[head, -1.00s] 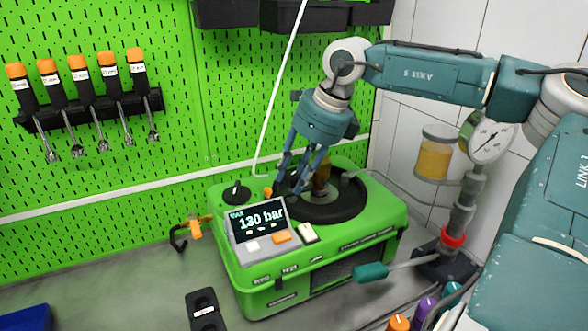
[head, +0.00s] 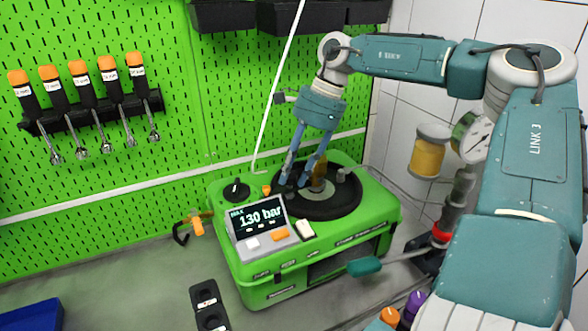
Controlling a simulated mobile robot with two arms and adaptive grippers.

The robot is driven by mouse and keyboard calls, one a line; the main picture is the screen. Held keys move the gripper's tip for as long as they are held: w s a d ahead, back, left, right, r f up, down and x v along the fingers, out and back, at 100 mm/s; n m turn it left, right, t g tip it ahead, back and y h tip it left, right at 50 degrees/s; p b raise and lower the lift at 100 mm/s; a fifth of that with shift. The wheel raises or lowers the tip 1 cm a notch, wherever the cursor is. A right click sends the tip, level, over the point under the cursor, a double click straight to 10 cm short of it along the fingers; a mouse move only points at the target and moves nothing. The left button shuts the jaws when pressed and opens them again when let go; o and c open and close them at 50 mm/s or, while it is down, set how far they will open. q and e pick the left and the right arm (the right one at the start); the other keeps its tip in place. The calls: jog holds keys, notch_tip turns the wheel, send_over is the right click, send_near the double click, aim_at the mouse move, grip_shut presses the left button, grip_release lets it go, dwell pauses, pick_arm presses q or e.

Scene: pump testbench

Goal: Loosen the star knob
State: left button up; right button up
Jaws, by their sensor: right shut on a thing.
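The green pump testbench (head: 345,252) stands on the grey bench, with a round black top plate (head: 335,208). My right gripper (head: 294,184) reaches down to the left part of this plate. Its blue fingers are closed around a small dark thing, which I take to be the star knob. The fingertips hide most of it, and its shape cannot be made out. The unit's display (head: 259,216) reads 130 bar. My left gripper is not in view.
A black dial (head: 236,190) and a small orange part (head: 266,190) sit close left of the gripper. Orange-handled tools (head: 83,80) hang on the pegboard.

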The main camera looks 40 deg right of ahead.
jog(key=shift+w+r+n, duration=0.35)
jog(key=shift+r+n, duration=0.05)
jog(key=shift+n, duration=0.2)
jog(key=o, duration=0.9)
jog(key=shift+o, duration=0.9)
jog(key=shift+f, duration=0.1)
jog(key=shift+a+f, duration=0.1)
